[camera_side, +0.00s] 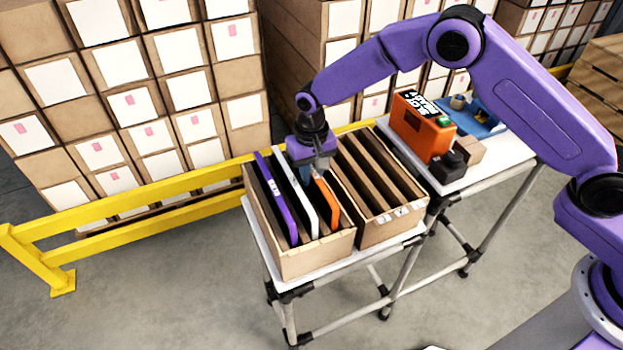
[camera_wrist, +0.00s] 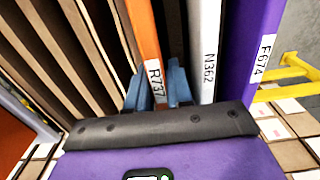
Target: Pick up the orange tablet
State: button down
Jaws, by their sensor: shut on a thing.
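The orange tablet (camera_side: 327,197) stands upright in the left carton (camera_side: 318,257), in the slot to the right of the white tablet (camera_side: 300,190). In the wrist view the orange tablet (camera_wrist: 145,40) carries a label reading R737. My gripper (camera_side: 316,165) is over the carton at the top edge of the orange tablet. In the wrist view its blue fingers (camera_wrist: 158,88) are on either side of the orange tablet's edge, shut on it. The tablet's lower part is hidden inside the carton.
A purple tablet (camera_side: 275,198) stands left of the white one. The right carton (camera_side: 385,227) has dividers and shows no tablets. An orange box (camera_side: 422,130) stands on the adjoining table. A yellow rail (camera_side: 130,205) runs behind.

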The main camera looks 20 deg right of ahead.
notch_tip(320, 180, up, 16)
jog(key=w+d+r, duration=0.2)
jog(key=d, duration=1)
jog(key=w+d+r, duration=0.3)
jog(key=d, duration=0.8)
jog(key=shift+s+d+f, duration=0.1)
jog(key=shift+f, duration=2.15)
jog(key=shift+s+d+f, duration=0.1)
jog(key=shift+f, duration=2.15)
jog(key=shift+a, duration=0.1)
notch_tip(320, 180, up, 6)
